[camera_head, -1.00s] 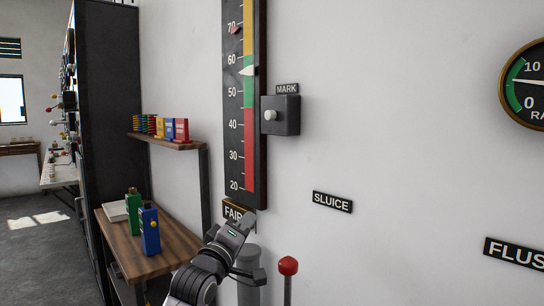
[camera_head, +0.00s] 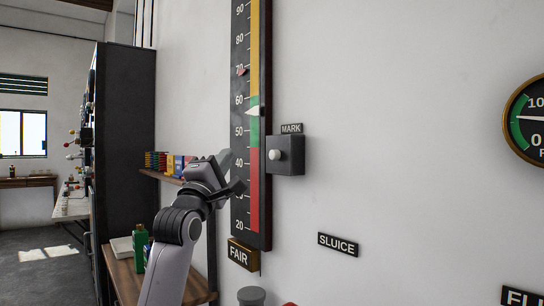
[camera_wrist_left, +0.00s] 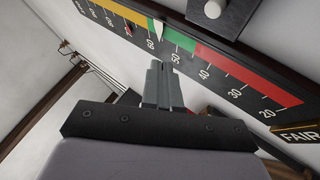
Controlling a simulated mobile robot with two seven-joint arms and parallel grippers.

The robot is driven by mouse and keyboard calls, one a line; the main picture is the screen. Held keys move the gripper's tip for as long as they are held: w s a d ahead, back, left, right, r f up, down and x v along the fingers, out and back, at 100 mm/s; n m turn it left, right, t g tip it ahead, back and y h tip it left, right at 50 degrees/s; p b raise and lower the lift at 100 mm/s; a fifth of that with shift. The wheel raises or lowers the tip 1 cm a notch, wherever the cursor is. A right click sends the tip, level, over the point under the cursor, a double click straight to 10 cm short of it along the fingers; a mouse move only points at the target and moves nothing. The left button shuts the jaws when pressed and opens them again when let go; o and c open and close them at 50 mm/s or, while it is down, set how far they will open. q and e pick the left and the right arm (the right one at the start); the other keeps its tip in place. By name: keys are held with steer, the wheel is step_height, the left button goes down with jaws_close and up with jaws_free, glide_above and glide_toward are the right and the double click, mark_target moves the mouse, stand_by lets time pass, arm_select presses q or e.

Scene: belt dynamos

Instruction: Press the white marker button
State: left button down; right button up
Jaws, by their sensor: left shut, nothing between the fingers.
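The white marker button (camera_head: 275,154) is a round knob on a dark box (camera_head: 290,156) under the MARK label (camera_head: 292,128). The box is fixed to the wall at the right edge of the tall gauge board. In the left wrist view the white button (camera_wrist_left: 213,9) shows at the top, on its dark box. My left gripper (camera_head: 226,158) is shut and empty, in front of the gauge board's left edge, left of the button and apart from it. My right gripper is not in view.
The gauge board (camera_head: 240,200) has a coloured strip and a white pointer (camera_head: 253,111) between 50 and 60. A FAIR plate (camera_head: 243,255) hangs below it. A SLUICE sign (camera_head: 338,244) and a round dial (camera_head: 525,118) are on the wall. Shelves with coloured items stand left.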

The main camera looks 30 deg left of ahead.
mark_target(275, 155)
arm_select(q)
steer(key=shift+w, duration=0.1)
steer(key=w+d+p, duration=0.2)
steer(key=w+d, duration=0.1)
steer(key=w, duration=0.5)
steer(key=shift+d, duration=0.25)
steer(key=shift+w, duration=0.1)
stand_by(1.8)
steer(key=shift+w+d+p, duration=0.15)
steer(key=shift+w+p, duration=0.15)
steer(key=shift+p, duration=0.2)
steer(key=shift+w+d+p, duration=0.2)
steer(key=shift+w+p, duration=0.1)
steer(key=shift+w, duration=0.15)
stand_by(0.5)
steer(key=shift+s, duration=0.1)
steer(key=shift+s+a, duration=0.35)
steer(key=shift+s, duration=0.35)
